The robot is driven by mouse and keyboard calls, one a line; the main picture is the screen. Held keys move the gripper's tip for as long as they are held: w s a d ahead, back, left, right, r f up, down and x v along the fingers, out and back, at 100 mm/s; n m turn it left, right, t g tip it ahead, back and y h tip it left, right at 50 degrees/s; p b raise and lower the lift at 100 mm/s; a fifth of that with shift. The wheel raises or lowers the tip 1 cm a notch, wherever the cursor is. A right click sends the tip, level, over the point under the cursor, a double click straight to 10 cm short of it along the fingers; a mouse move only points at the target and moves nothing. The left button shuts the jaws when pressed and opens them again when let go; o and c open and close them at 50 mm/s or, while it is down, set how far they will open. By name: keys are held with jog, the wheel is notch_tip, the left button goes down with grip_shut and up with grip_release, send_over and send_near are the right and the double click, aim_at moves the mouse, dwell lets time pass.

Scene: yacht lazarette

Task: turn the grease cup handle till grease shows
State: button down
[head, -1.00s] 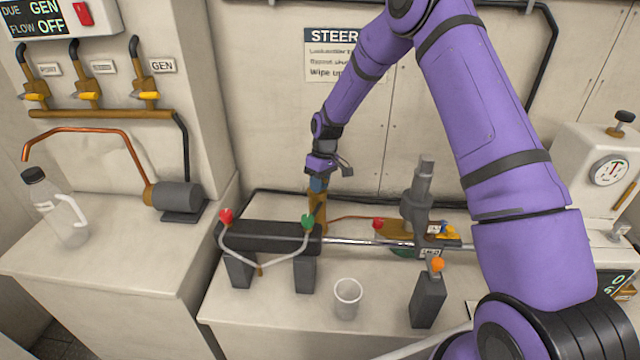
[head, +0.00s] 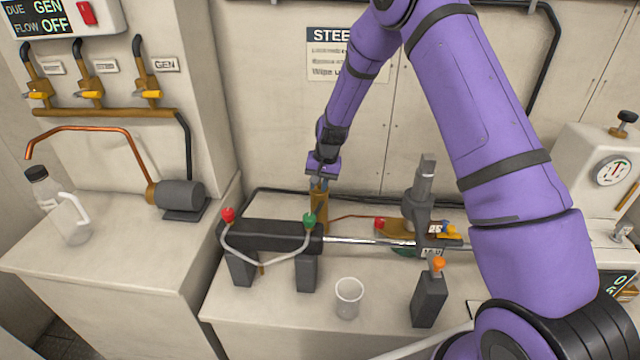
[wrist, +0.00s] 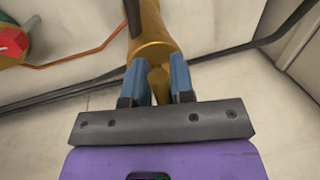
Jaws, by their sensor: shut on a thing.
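The brass grease cup (head: 322,211) stands upright behind the right end of a black cylinder. In the wrist view its rounded brass body (wrist: 151,42) shows just beyond my fingers. My gripper (head: 318,186) reaches down onto it from above. In the wrist view the two blue fingers of my gripper (wrist: 159,82) are on either side of a brass piece, which looks like the cup's handle (wrist: 158,84). The fingers hide part of the handle. I see no grease in either view.
A polished rod runs right to a grey upright fitting (head: 417,205). A clear cup (head: 349,297) stands in front. The wall is close behind.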

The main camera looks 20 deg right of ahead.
jog(key=m, duration=0.2)
jog(key=a+m+t, duration=0.1)
jog(key=m, duration=0.2)
jog(key=shift+w+a+m, duration=0.1)
jog(key=shift+w+m, duration=0.1)
jog(key=shift+m, duration=0.1)
jog(key=m, duration=0.3)
jog(key=m+h, duration=0.1)
jog(key=shift+w+r, duration=0.15)
jog(key=shift+w, duration=0.1)
jog(key=m, duration=0.3)
jog(key=m+h, duration=0.1)
jog(key=shift+w+m+t, duration=0.25)
jog(key=shift+m+t, duration=0.05)
jog(key=shift+m, duration=0.1)
jog(key=shift+w+d+m+h, duration=0.1)
jog(key=shift+d+m+h, duration=0.1)
jog(key=shift+m, duration=0.6)
jog(key=shift+w+d+m+h, duration=0.1)
jog(key=shift+d+m+h, duration=0.1)
jog(key=shift+m, duration=0.6)
jog(key=shift+d+r, duration=0.1)
jog(key=shift+d, duration=0.05)
jog(key=c, duration=1.1)
grip_release()
jog(key=shift+s+f, duration=0.1)
jog(key=shift+f, duration=0.1)
